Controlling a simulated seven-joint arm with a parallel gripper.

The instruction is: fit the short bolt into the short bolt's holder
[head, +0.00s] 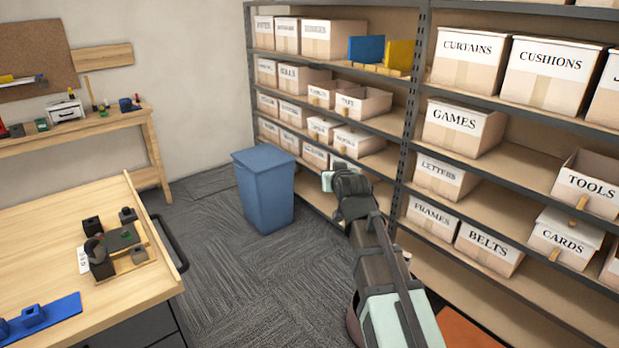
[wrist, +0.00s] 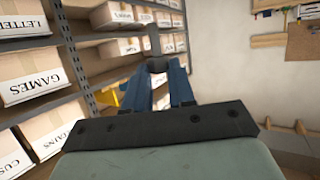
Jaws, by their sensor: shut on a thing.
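In the wrist view my gripper (wrist: 160,72) has its two blue fingers close together, shut on a dark grey bolt (wrist: 154,42) that sticks out beyond the fingertips. It looks like the short bolt, but its length is hard to judge. In the head view my arm reaches toward the shelves, and the fingers and bolt cannot be made out. A wooden board (head: 138,266) with several dark blocks and a dark round part stands on the workbench at left. I cannot tell which piece, if any, is the short bolt's holder. My gripper is far from this bench.
The workbench (head: 40,225) has a raised right edge and a blue rail with blocks (head: 45,318). A blue bin (head: 264,190) stands on the carpet between bench and shelves. Shelving (head: 410,120) with labelled boxes lies close to my arm. A second bench (head: 75,132) stands at the back left.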

